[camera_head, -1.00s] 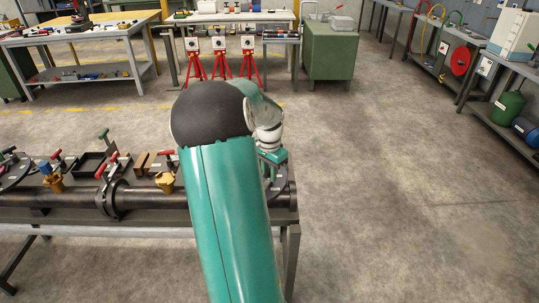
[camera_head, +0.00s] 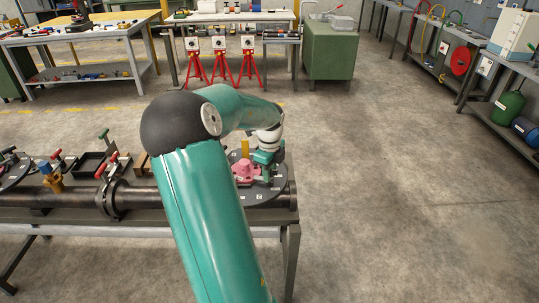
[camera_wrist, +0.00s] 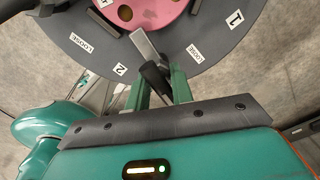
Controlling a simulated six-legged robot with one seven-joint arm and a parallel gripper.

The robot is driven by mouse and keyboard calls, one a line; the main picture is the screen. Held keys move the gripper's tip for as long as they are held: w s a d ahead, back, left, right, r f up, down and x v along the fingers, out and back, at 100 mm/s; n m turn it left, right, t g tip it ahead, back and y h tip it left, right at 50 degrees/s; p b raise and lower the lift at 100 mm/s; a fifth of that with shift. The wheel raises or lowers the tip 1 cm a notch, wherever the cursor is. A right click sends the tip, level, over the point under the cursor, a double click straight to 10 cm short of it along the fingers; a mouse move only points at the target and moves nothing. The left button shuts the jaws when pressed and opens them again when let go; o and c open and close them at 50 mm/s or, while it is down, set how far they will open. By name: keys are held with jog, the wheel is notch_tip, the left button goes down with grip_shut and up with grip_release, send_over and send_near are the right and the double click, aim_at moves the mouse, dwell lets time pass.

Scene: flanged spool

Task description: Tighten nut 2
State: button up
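A grey disc (camera_wrist: 215,40) with a pink flange (camera_wrist: 150,8) on it fills the top of the wrist view. The disc carries labels "2" (camera_wrist: 119,69), "1" and "LOOSE". A tool with a flat metal bar (camera_wrist: 144,45) and a dark handle (camera_wrist: 154,78) lies over the disc near label 2. My gripper (camera_wrist: 160,85) has one green finger on each side of the handle and appears closed on it; the contact is partly hidden. In the head view my gripper (camera_head: 264,159) is low beside the pink flange (camera_head: 246,171). I cannot make out nut 2.
A yellow block (camera_head: 245,148) stands behind the flange. A dark pipe (camera_head: 140,195) with clamps and small tools lies along the bench to the left, partly behind my arm. Open floor (camera_head: 400,200) lies right of the bench. Other benches stand at the back.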

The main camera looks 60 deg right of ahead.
jog(key=m, duration=0.2)
jog(key=shift+m, duration=0.4)
jog(key=n, duration=0.2)
jog(key=shift+n, duration=0.3)
notch_tip(320, 180, up, 7)
